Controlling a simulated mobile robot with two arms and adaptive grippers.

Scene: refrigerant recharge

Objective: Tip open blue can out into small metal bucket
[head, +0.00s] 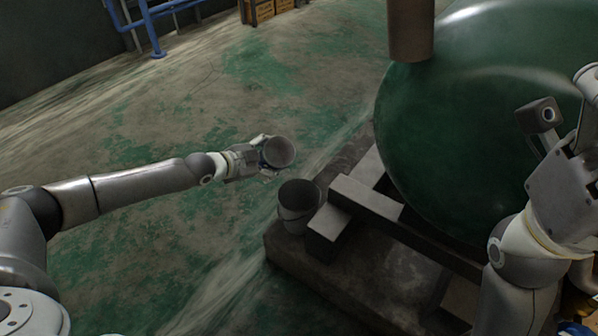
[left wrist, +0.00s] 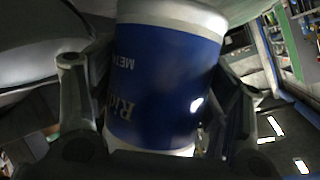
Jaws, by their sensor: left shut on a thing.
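My left gripper (head: 268,157) is shut around the blue can (left wrist: 165,85), with a finger on each side of it in the left wrist view. The can has a blue label with upside-down lettering and pale ends. In the head view its round open mouth (head: 279,152) faces the camera, and its contents cannot be made out. The small metal bucket (head: 294,222) stands upright, below and just right of the can, with a visible gap between them. My right arm is at the right edge; its gripper's fingers are not clear.
The bucket stands on a concrete plinth (head: 280,254), close beside grey support beams (head: 365,196). A large green tank (head: 455,120) and a brown pipe (head: 410,30) rise to the right. The green floor (head: 180,250) on the left is clear. Blue railings (head: 153,35) are far back.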

